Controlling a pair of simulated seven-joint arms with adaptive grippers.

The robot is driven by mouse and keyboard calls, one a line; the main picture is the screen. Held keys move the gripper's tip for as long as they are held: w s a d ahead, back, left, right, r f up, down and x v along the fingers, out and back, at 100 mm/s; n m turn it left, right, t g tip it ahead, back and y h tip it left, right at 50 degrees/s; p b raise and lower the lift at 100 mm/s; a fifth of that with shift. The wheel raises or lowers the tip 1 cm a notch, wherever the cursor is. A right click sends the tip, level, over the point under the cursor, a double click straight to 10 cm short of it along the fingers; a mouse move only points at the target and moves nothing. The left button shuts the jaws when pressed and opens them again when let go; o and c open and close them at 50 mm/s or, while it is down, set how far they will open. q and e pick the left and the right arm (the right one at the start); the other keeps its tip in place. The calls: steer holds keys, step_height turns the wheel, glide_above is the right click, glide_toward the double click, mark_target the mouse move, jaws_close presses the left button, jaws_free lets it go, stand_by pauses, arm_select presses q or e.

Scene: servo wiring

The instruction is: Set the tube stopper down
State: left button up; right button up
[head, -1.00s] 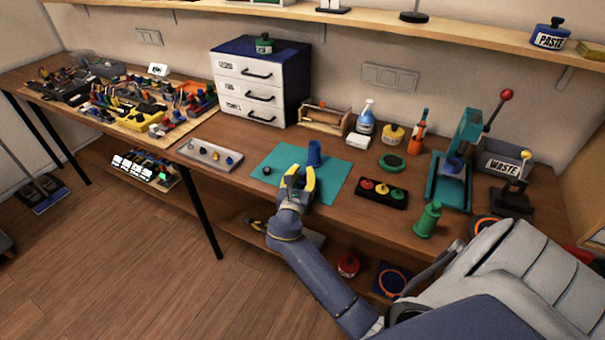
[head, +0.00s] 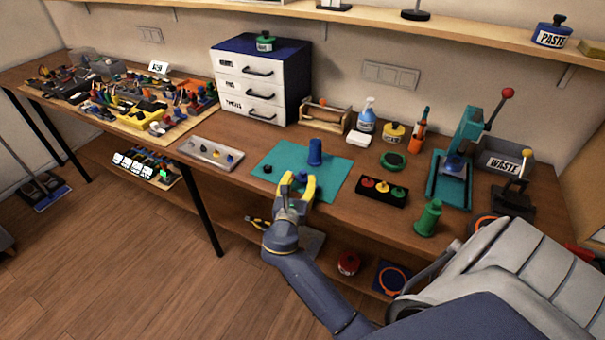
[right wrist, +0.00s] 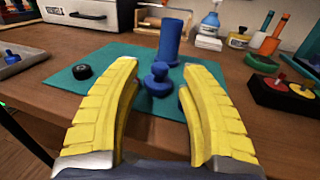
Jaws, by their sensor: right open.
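The blue tube stopper (right wrist: 157,80), a knob on a wider base, stands upright on the teal mat (head: 330,185) in the right wrist view. It is just in front of the upright blue tube (head: 315,152), which also shows in that view (right wrist: 174,40). My right gripper (head: 297,179) has yellow fingers and is open at the mat's front edge. In the right wrist view its fingers lie to either side of the stopper with gaps. My left gripper is not in view.
A small black ring (head: 267,169) lies on the mat's left part. A metal tray (head: 210,154) is to the left, a black block with coloured knobs (head: 382,191) to the right. A green bottle-shaped piece (head: 428,218) stands near the front edge.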

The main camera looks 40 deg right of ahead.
steer(key=v, duration=0.8)
steer(key=s+a+f+m+g+y, duration=0.1)
steer(key=a+f+y, duration=0.25)
steer(key=f, duration=1.05)
steer(key=a+f+m+g+y, duration=0.15)
steer(key=f+y, duration=0.25)
steer(key=f, duration=0.9)
steer(key=s+a+f+m+g+y, duration=0.1)
steer(key=s+f+m, duration=0.15)
steer(key=f, duration=0.45)
steer(key=s+a+f+m+g+y, duration=0.1)
steer(key=s+f, duration=0.3)
steer(key=f, duration=0.2)
steer(key=s+f+m+g+y, duration=0.1)
steer(key=s+f+m, duration=0.4)
steer(key=s+f, duration=0.5)
steer(key=s+f+m+g+y, duration=0.2)
steer(key=s+f+m, duration=0.3)
steer(key=s+f, duration=0.4)
steer(key=s+g, duration=0.1)
steer(key=s, duration=0.6)
steer(key=shift+s+a+f+m, duration=0.4)
steer(key=shift+o, duration=0.9)
steer(key=s+d+f+m+g, duration=0.2)
steer(key=s+m, duration=0.4)
steer(key=s, duration=0.6)
steer(key=shift+s+f+y, duration=0.2)
steer(key=shift+f+y, duration=0.25)
steer(key=shift+f, duration=0.2)
steer(key=shift+d, duration=0.1)
